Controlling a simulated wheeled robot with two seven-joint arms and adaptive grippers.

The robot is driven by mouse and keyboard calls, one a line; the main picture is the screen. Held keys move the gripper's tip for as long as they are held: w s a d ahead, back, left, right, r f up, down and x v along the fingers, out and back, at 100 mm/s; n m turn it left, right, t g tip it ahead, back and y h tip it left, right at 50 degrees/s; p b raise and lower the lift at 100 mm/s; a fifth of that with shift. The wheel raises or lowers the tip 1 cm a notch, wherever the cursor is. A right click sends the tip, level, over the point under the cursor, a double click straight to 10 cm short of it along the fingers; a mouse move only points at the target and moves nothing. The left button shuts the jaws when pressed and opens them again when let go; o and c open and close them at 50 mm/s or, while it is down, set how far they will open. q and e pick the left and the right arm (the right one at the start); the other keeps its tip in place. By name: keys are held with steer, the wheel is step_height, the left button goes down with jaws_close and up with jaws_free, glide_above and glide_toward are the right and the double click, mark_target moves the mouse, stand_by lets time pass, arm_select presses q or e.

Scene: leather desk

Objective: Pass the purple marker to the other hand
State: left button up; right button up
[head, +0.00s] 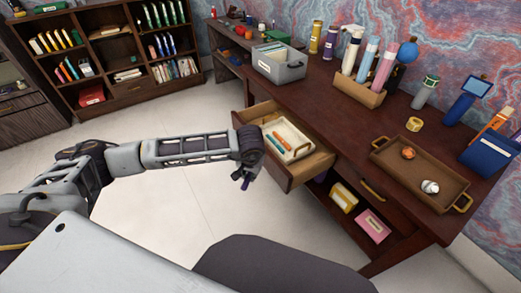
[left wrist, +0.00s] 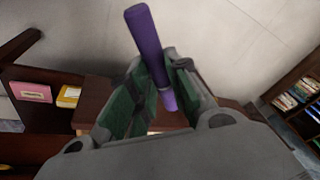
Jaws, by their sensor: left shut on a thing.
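My left gripper (head: 243,177) is in front of the open desk drawer, above the floor. The purple marker (left wrist: 147,40) is between its fingers in the left wrist view, and the gripper (left wrist: 158,88) is shut on it. One end of the marker sticks out well beyond the fingers; a lighter purple end shows on the other side. In the head view only a small dark purple part of the marker (head: 246,185) shows below the fingers. My right gripper is not in view.
The open drawer (head: 318,165) holds a white tray (head: 307,153) with orange and teal markers. The desk (head: 345,122) carries a grey bin (head: 279,68), a bottle rack (head: 357,92) and a brown tray (head: 420,173). Open floor lies left of the desk; a dark rounded shape (head: 275,265) is at the bottom.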

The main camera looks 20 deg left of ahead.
arm_select(q)
steer(key=w+d+r+m, duration=0.1)
steer(key=w+d+r, duration=0.5)
steer(key=d+r, duration=0.3)
steer(key=w+d+r+m, duration=0.1)
steer(key=w+d+r, duration=0.4)
steer(key=d+r, duration=0.4)
step_height(320, 180, up, 4)
steer(key=shift+w+d+f+h, duration=0.15)
steer(key=shift+w+f+h, duration=0.15)
steer(key=shift+w, duration=0.1)
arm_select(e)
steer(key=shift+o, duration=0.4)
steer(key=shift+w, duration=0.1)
